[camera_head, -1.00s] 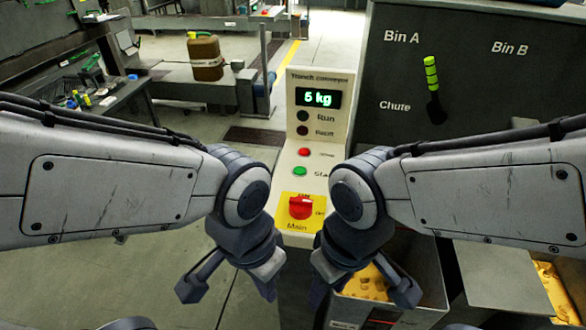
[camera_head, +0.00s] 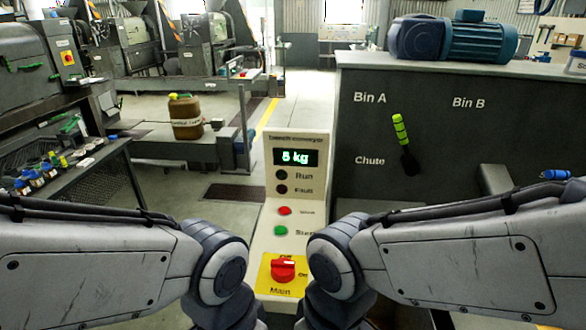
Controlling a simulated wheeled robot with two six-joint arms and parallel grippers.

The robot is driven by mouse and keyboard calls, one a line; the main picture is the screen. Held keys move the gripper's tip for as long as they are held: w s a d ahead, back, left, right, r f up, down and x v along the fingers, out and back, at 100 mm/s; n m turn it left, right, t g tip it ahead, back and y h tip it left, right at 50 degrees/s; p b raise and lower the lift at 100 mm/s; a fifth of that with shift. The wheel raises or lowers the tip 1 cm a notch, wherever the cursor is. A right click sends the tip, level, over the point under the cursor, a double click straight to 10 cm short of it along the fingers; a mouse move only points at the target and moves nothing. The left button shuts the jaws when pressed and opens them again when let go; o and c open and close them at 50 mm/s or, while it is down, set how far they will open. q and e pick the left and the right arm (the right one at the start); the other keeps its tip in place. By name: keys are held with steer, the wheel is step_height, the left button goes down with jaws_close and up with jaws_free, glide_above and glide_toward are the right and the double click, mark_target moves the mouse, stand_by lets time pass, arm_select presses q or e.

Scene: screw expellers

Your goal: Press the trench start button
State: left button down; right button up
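The trench conveyor control panel (camera_head: 263,240) stands ahead of me, a cream box with a sloped front. Its green start button (camera_head: 281,231) sits below a red button (camera_head: 284,211). Above them are dark Run and Fault lamps and a display (camera_head: 296,157) that reads what looks like 5 or 8 kg. A red main switch (camera_head: 283,270) on a yellow plate is at the bottom. My two wrists flank the lower panel, one on each side, apart from the start button. Both grippers' fingers are below the picture's edge.
Right of the panel is a dark cabinet (camera_head: 450,135) marked Bin A, Bin B and Chute, with a green-handled lever (camera_head: 401,130). A blue motor (camera_head: 450,38) lies on top. A brown jug (camera_head: 186,117) stands behind left. A bench (camera_head: 70,165) with small items is at left.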

jaws_close()
stand_by(1.7)
